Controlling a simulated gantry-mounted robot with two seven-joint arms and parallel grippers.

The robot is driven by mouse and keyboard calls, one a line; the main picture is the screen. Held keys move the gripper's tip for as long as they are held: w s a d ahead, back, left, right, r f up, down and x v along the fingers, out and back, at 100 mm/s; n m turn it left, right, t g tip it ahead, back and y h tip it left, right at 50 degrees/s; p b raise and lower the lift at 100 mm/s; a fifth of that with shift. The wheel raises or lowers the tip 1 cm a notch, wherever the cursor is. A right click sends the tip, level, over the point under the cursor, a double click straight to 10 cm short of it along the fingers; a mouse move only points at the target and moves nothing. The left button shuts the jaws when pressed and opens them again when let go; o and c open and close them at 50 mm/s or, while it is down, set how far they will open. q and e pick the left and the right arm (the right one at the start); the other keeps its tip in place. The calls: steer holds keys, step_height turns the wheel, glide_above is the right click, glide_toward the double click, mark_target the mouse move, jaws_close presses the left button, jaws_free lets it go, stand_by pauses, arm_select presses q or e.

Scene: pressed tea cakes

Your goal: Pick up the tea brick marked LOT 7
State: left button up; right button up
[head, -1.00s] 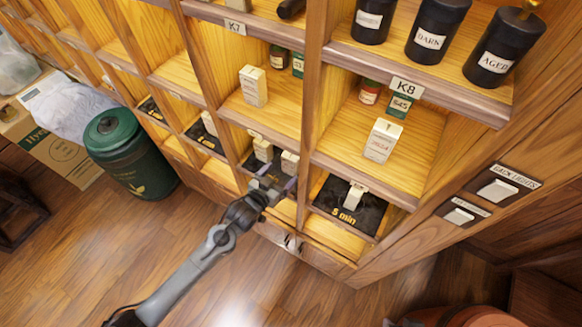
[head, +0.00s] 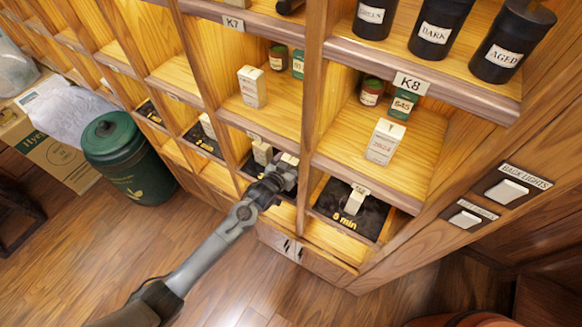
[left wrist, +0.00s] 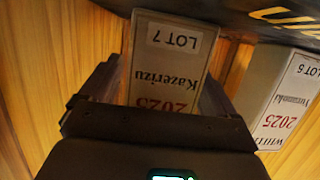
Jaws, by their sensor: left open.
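The LOT 7 tea brick (left wrist: 170,62) is a pale box with a white label reading "LOT 7", "Kazerizu" and "2025", upside down in the left wrist view. My left gripper (left wrist: 158,82) is open, with one dark finger on each side of this brick; I cannot tell whether they touch it. In the head view the gripper (head: 284,178) is at the low middle compartment and hides most of the brick. A similar LOT 5 brick (left wrist: 287,98) stands beside it, outside the fingers; it seems to be the pale box (head: 262,153) left of the gripper.
Wooden dividers and shelf edges closely frame the compartment. A green bin (head: 128,160) stands on the floor at left.

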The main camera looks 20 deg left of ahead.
arm_select(q)
steer(key=c, duration=1.2)
steer(key=shift+o, duration=0.2)
